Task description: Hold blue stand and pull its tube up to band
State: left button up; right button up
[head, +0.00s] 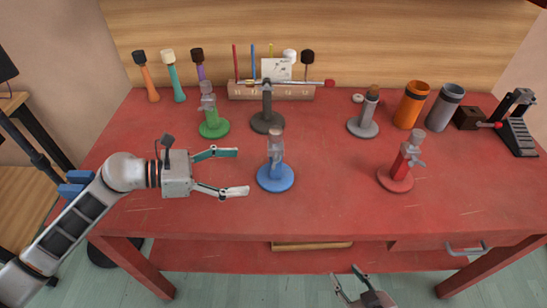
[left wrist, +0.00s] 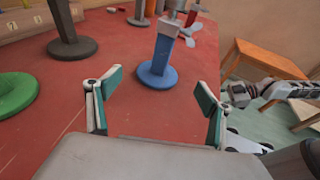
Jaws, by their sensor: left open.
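The blue stand (head: 275,178) stands upright near the middle front of the red table, with a round base and a grey tube (head: 276,140) rising from its blue post. In the left wrist view the blue stand (left wrist: 156,72) is ahead, beyond the fingertips, and its top is cut off. I cannot make out a band on the tube. My left gripper (head: 243,172) is open and empty, level with the stand and just left of it, fingers pointing toward it. It also shows in the left wrist view (left wrist: 155,95). My right gripper (head: 350,280) is below the table's front edge, apart from the stand.
A green stand (head: 213,128) and a dark grey stand (head: 267,122) are behind. A red stand (head: 396,180) and a grey stand (head: 363,127) are to the right. Orange (head: 411,105) and grey (head: 444,108) cups stand at the back right. The table front between blue and red stands is clear.

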aim_at(279, 179)
pick_arm(q)
jog(key=shift+f, duration=0.2)
jog(key=shift+w+d+f, duration=0.1)
jog(key=shift+d, duration=0.05)
jog(key=shift+x, duration=4.7)
jog(key=c, duration=2)
